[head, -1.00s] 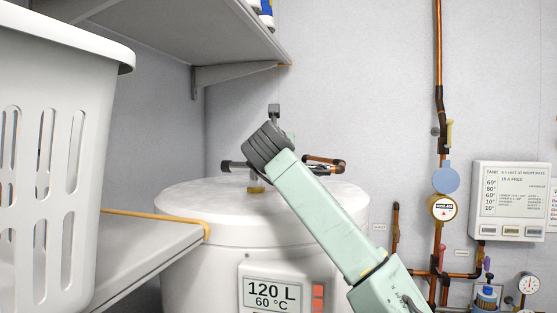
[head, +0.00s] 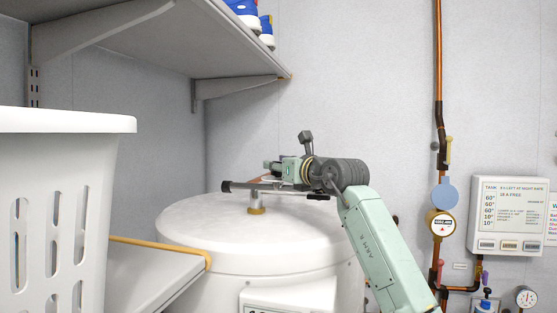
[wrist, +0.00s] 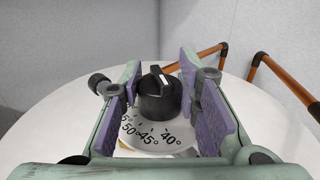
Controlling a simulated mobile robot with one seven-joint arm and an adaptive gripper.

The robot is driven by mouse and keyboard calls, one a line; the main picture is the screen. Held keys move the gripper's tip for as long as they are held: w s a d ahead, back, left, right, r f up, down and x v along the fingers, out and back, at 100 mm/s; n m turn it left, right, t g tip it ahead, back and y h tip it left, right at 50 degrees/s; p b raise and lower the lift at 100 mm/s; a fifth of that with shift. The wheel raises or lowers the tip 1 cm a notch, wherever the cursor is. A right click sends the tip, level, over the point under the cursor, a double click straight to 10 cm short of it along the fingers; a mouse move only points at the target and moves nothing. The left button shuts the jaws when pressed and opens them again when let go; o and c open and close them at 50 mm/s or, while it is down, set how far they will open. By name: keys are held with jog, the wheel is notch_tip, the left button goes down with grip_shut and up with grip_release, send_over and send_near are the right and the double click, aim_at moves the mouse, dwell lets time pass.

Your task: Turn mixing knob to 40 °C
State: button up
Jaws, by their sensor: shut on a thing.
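The mixing knob (wrist: 159,95) is black with a raised ridge and a white mark on top, in the middle of the wrist view. It sits on a white dial (wrist: 140,137) marked 40°, 45° and 50° along its near side, with 40° on the right. The exact setting the white mark points to cannot be told. My gripper (wrist: 160,92) has its purple pads on either side of the knob and is shut on it. In the head view my gripper (head: 280,168) is above the tank, and the knob is hidden there.
The white tank (head: 200,225) stands below the valve. A white basket (head: 60,200) is at the left on a lower shelf (head: 150,275). An upper shelf (head: 180,50) overhangs from the left. Copper pipes (wrist: 285,80) run at the right in the wrist view.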

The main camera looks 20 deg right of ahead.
dwell(0.4)
jog(key=o, duration=1.2)
jog(key=shift+s, duration=0.1)
jog(key=s+d, duration=0.2)
jog(key=s, duration=0.9)
jog(key=shift+s+d, duration=0.2)
jog(key=shift+s, duration=0.1)
